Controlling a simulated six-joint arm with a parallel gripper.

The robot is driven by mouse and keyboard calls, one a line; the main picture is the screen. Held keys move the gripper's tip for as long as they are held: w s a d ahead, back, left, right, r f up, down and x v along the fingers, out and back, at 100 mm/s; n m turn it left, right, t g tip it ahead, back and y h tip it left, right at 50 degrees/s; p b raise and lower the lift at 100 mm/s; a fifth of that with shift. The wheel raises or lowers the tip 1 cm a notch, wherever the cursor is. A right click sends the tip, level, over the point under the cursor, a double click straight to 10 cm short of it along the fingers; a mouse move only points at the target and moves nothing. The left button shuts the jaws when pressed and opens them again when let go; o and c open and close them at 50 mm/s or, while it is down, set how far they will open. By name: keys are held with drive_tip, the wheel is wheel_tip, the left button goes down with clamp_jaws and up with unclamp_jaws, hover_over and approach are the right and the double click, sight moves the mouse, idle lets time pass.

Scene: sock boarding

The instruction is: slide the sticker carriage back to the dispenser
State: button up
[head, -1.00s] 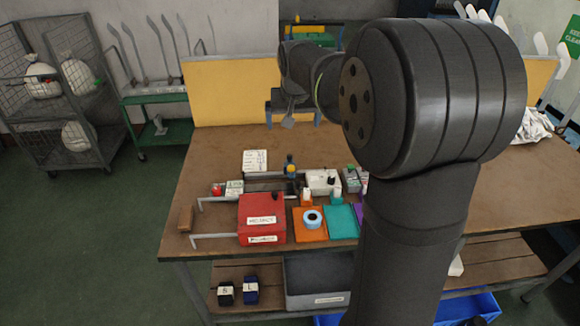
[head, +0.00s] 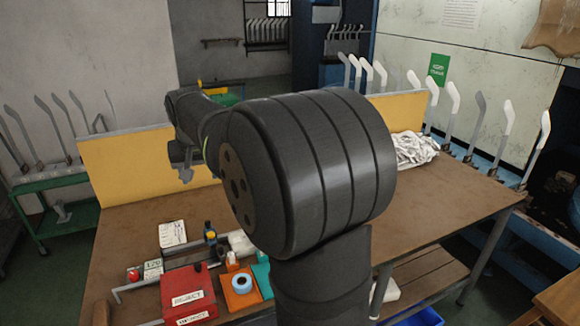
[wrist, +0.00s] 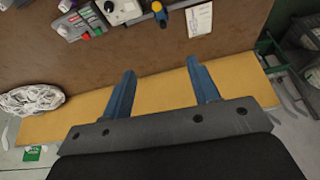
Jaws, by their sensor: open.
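A small dark upright with a yellow knob (head: 210,235), which looks like the sticker carriage, stands by a dark rail on the wooden bench. Its yellow top also shows at the upper edge of the wrist view (wrist: 160,14). A white box (head: 240,243), possibly the dispenser, is just right of it and partly hidden by my arm; it also shows in the wrist view (wrist: 120,10). My gripper (head: 183,168) is in front of the yellow back panel, beyond the knob and apart from it. In the wrist view its blue fingers (wrist: 160,70) are spread and empty.
A red box (head: 188,292), an orange tray (head: 240,290) with a blue-white roll (head: 242,283), and a paper card (head: 172,233) are on the bench. The yellow panel (head: 130,165) edges its back. A white cloth pile (head: 412,148) lies right. The bench's right part is mostly clear.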

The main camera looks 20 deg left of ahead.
sight(207, 222)
drive_tip(key=w+a+f, duration=0.1)
drive_tip(key=a+f, duration=0.1)
drive_tip(key=f, duration=0.1)
drive_tip(key=w+a+f+m, duration=0.1)
drive_tip(key=w+a+f, duration=0.1)
drive_tip(key=f, duration=0.1)
drive_tip(key=w+a+f+m, duration=0.1)
drive_tip(key=a+f, duration=0.1)
drive_tip(key=f, duration=0.2)
drive_tip(key=shift+w+t+h, duration=0.15)
drive_tip(key=shift+t+h, duration=0.15)
drive_tip(key=shift+c, duration=1.1)
drive_tip(key=x, duration=1.6)
drive_tip(key=shift+a+f, duration=0.1)
drive_tip(key=shift+f, duration=0.25)
drive_tip(key=shift+c, duration=0.4)
clamp_jaws()
